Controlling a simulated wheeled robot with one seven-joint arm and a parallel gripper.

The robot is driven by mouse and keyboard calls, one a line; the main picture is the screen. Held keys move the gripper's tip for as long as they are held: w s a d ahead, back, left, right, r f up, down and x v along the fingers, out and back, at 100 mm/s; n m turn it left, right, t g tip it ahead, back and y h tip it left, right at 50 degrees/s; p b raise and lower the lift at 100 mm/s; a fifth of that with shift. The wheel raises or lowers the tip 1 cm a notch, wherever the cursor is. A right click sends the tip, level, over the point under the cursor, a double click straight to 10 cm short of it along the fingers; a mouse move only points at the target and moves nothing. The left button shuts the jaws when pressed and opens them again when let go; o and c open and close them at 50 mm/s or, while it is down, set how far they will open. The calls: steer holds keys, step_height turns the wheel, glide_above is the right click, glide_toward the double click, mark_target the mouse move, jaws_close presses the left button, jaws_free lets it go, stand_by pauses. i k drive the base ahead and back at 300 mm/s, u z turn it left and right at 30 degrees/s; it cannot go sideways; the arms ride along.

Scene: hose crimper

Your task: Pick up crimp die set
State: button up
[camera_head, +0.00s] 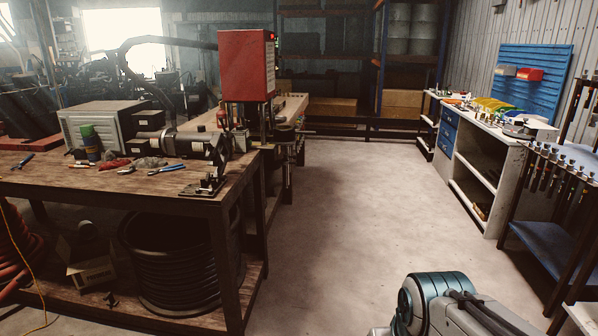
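I cannot tell for certain which thing is the crimp die set. A wooden workbench (60,183) stands at the left with tools and parts on it. A small dark metal device (206,184) sits at its near right corner. Dark and metallic cylindrical parts (195,146) lie behind it. A red boxy machine (246,66) stands upright beyond the bench. Part of my arm shows at the lower right, over the floor and away from the bench. My gripper is not in view.
A dark coiled hose (175,262) and an open cardboard box (88,262) are under the bench. At the right are a white-topped cabinet (482,170), a blue pegboard (535,80) and a blue-shelved rack (545,250). The floor (350,220) between is clear.

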mark_target(249, 125)
steer(key=z, duration=0.3)
steer(key=i, duration=1.6)
steer(key=z, duration=0.3)
steer(key=i, duration=3.2)
steer(key=u, duration=0.6)
steer(key=i, duration=1.5)
steer(key=u, duration=1.65)
steer(key=i, duration=1.35)
steer(key=u, duration=0.65)
